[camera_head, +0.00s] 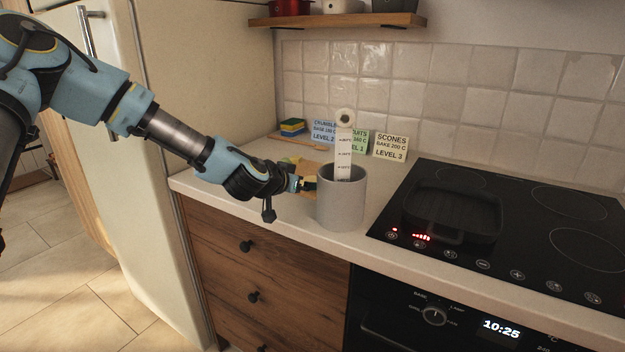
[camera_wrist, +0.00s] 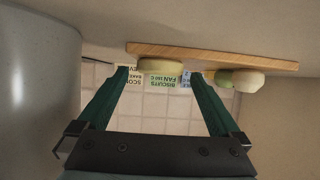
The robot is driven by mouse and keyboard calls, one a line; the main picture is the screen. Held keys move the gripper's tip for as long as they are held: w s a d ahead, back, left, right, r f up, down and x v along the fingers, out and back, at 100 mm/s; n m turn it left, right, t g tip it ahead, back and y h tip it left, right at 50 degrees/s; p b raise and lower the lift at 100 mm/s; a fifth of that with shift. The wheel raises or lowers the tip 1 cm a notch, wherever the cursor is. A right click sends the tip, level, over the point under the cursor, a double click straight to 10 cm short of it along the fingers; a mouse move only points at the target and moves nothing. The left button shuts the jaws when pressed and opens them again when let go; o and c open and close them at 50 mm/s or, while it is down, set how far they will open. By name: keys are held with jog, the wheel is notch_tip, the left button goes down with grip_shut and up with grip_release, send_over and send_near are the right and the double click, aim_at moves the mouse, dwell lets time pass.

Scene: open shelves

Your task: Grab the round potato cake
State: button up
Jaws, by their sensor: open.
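My gripper (camera_head: 303,184) reaches low over the counter, just left of a grey cylindrical pot (camera_head: 341,208). In the wrist view, which is upside down, my gripper (camera_wrist: 159,78) is open. A pale yellow round piece, probably the potato cake (camera_wrist: 160,68), shows between its fingertips, at the edge of a wooden board (camera_wrist: 200,54). Whether the fingers reach around it is unclear. A second pale rounded piece (camera_wrist: 241,81) with a greenish one (camera_wrist: 222,77) lies on the board just right of the right finger. In the head view my gripper and the pot largely hide the food.
The grey pot (camera_wrist: 35,85) stands close on the left in the wrist view. Recipe cards (camera_head: 390,146) and a sponge (camera_head: 292,126) stand behind. A black pan (camera_head: 452,215) sits on the hob to the right.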

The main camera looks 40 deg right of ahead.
jog(key=shift+x, duration=0.9)
jog(key=c, duration=0.8)
jog(key=shift+r, duration=0.1)
